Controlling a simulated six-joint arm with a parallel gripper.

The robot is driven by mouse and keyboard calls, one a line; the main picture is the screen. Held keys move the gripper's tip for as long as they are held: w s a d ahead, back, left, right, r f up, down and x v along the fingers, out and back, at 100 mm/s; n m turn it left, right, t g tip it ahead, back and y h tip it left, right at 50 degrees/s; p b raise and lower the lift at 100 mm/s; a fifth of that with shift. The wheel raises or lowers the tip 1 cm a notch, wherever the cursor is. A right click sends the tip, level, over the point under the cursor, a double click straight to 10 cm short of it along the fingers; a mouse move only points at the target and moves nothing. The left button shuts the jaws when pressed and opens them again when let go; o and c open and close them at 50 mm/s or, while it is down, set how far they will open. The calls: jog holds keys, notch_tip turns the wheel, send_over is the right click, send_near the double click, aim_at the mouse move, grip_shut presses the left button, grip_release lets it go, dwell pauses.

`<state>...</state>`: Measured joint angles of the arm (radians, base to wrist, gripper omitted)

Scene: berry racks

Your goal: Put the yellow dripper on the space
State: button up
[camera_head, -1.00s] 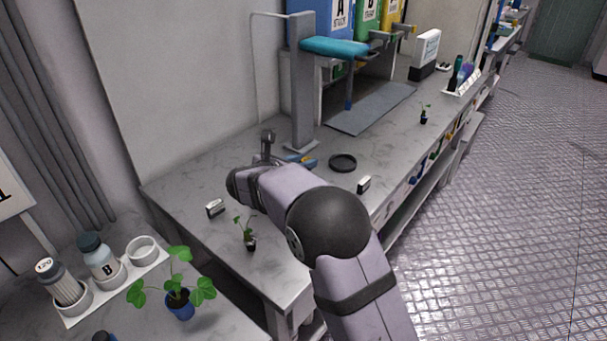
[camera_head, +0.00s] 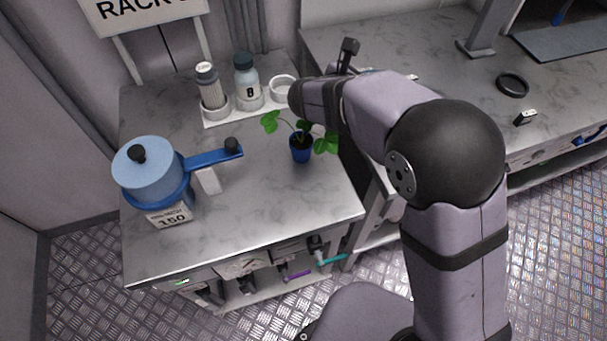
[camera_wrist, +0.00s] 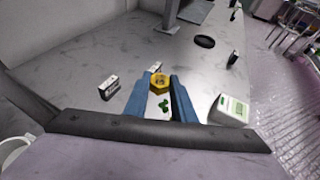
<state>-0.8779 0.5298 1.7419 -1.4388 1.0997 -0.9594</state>
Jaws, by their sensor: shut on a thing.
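My gripper has two blue fingers (camera_wrist: 159,97), shut on the yellow dripper (camera_wrist: 159,82) between their tips, in the wrist view. In the head view my arm hides the fingers and the dripper. A white rack (camera_head: 235,118) on the left bench has ring holders in a row. The right ring (camera_head: 283,85) is empty, just left of my wrist; part of a white ring (camera_wrist: 12,150) shows at the wrist view's left edge.
A potted plant (camera_head: 300,147) stands in front of the rack, close to my arm. A blue pot with a long handle (camera_head: 153,172) stands at left. The front middle of this bench is clear. A black ring (camera_head: 512,84) lies on the right bench.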

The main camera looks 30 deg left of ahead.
jog(key=s+a+f+n+y+b, duration=0.15)
jog(key=s+a, duration=0.25)
jog(key=s, duration=0.4)
jog(key=s+a+f+n+y+p, duration=0.1)
jog(key=s+a+y, duration=0.1)
jog(key=s+a, duration=0.35)
jog(key=n+t+y+b, duration=0.1)
jog(key=n+y, duration=0.1)
send_over(297, 200)
jog(key=shift+f+b, duration=0.55)
jog(key=shift+f, duration=4.7)
jog(key=shift+f, duration=0.1)
jog(key=o, duration=1)
